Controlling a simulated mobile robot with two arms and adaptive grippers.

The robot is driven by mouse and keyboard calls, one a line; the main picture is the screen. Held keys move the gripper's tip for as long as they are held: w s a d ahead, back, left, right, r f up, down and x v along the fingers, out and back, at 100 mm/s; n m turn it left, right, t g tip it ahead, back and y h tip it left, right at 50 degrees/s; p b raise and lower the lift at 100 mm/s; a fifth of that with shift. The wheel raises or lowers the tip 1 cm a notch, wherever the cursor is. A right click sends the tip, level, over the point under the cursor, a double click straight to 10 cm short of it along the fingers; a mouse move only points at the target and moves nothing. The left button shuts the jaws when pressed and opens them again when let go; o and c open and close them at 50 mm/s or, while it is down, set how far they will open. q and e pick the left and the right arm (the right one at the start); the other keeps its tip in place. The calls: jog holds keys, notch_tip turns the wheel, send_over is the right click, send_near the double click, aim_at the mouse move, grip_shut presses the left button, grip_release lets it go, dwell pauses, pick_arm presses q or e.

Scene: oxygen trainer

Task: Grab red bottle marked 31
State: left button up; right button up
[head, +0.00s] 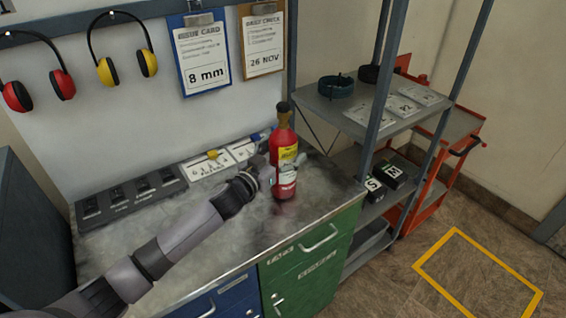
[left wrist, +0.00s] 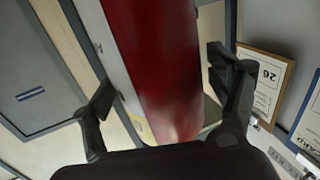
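A red bottle (head: 285,150) with a dark cap and a yellow-and-white label stands upright on the grey worktop (head: 225,235) of the workbench, near its right end. I cannot read a 31 on it. My left gripper (head: 270,174) is at the bottle's left side in the head view, partly hidden behind it. In the left wrist view the red bottle (left wrist: 160,70) lies between the two dark fingers of my left gripper (left wrist: 162,78). The fingers are spread, with a gap showing on each side of the bottle. My right gripper is in neither view.
A dark tray (head: 130,197) and white label cards (head: 208,165) lie along the back of the worktop. Ear defenders (head: 122,65) and clipboards (head: 202,55) hang above. A metal shelf rack (head: 340,112) stands close on the right, beside a red cart (head: 430,195).

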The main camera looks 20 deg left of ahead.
pick_arm(q)
grip_shut()
jog(key=shift+w+r, duration=0.1)
jog(key=shift+r, duration=0.15)
dwell(0.8)
